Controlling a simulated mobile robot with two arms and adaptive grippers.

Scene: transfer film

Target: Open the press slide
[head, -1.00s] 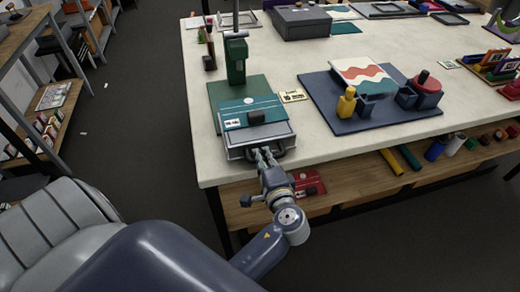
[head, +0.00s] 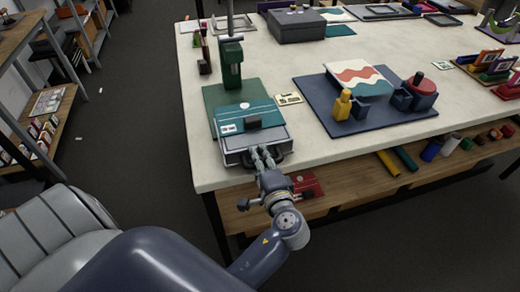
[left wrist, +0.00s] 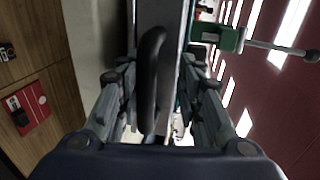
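The press stands at the near left corner of the white table, with a green column (head: 231,62) on a green base plate. Its slide (head: 240,140) is a shallow grey box at the front, under a teal plate with a dark knob (head: 253,121). A dark bar handle (head: 277,160) is on the slide's front; it shows large in the left wrist view (left wrist: 150,85). My left gripper (head: 264,156) is at this handle. In the left wrist view its fingers (left wrist: 160,100) stand apart on both sides of the handle, with gaps visible. My right gripper is not in view.
A blue mat (head: 330,118) with a yellow figure and dark blocks lies right of the press. A dark grey box (head: 296,25) stands behind. A wooden shelf (head: 345,195) with a red item (head: 307,184) runs below the tabletop. Open floor lies left of the table.

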